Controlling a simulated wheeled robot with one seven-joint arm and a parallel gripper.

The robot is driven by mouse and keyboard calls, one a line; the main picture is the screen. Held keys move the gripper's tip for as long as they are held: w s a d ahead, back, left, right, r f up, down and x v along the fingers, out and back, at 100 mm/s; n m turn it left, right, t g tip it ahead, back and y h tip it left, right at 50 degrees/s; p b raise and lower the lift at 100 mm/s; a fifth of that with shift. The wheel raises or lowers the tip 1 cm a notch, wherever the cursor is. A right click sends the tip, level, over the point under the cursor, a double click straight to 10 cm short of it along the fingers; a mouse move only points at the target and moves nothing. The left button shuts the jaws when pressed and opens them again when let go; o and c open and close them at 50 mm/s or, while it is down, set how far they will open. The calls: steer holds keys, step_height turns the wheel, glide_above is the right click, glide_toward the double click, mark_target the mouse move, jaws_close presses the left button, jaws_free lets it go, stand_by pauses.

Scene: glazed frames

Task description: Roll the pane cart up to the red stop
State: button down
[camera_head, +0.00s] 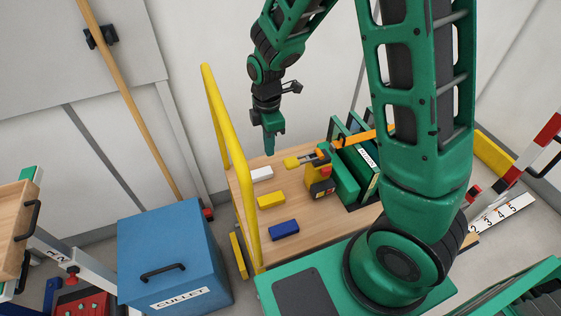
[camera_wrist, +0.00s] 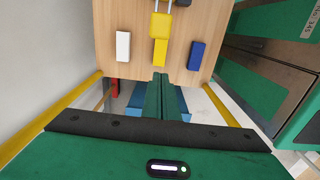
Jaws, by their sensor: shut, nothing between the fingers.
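The pane cart has a wooden deck (camera_head: 236,190) with a yellow push handle (camera_head: 222,115) at its left end and green racks (camera_head: 345,175) on its right part. The deck (camera_wrist: 140,30) and the handle's sides (camera_wrist: 222,108) also show in the wrist view. My gripper (camera_head: 269,147) is shut and empty, pointing down just right of the handle in the head view. Its closed fingers also show in the wrist view (camera_wrist: 160,90). A red-and-white post (camera_head: 546,130) stands at the far right; I cannot tell whether it is the red stop. My arm hides part of the cart's right end.
White (camera_head: 261,173), yellow (camera_head: 271,201) and blue (camera_head: 285,230) blocks and a yellow-black tool (camera_head: 320,180) lie on the deck. A blue CULLET box (camera_head: 170,250) stands left of the cart. A numbered scale (camera_head: 505,213) lies right. A wooden pole (camera_head: 130,105) leans on the wall.

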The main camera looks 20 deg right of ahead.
steer(key=d+f, duration=0.4)
steer(key=f, duration=0.6)
stand_by(0.6)
